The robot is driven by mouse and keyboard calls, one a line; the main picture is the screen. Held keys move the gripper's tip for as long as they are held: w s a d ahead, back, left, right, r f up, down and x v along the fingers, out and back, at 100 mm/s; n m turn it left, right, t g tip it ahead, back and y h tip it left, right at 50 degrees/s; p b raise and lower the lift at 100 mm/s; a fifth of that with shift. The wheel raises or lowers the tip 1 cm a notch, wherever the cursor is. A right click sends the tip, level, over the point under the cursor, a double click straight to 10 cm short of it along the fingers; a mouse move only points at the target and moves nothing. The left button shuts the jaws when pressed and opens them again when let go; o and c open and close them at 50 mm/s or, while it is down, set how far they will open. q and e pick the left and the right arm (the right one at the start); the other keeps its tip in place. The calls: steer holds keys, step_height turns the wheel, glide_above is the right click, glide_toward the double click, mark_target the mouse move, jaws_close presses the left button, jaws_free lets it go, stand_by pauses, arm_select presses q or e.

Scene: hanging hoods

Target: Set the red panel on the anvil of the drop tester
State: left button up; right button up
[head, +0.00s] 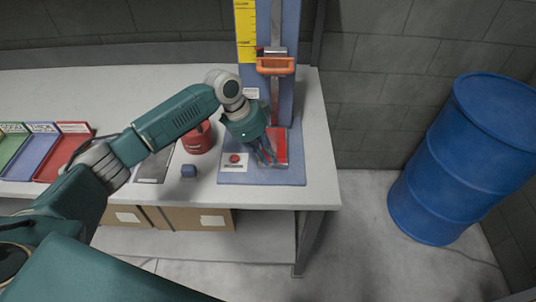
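The red panel (281,147) lies at the base of the drop tester (284,179), a blue stand with an upright column and a yellow scale. It seems to lie over the anvil, which I cannot make out. My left gripper (269,158) points down at the panel's left part, its fingers over or against it. The gripper partly hides the panel. I cannot tell whether the fingers are open or closed on it. An orange handle (276,66) sits on the column above. My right gripper is not in view.
Coloured trays (62,150) stand at left. A blue barrel (468,158) stands on the floor at right.

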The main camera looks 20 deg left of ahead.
arm_select(q)
steer(key=shift+o, duration=1.3)
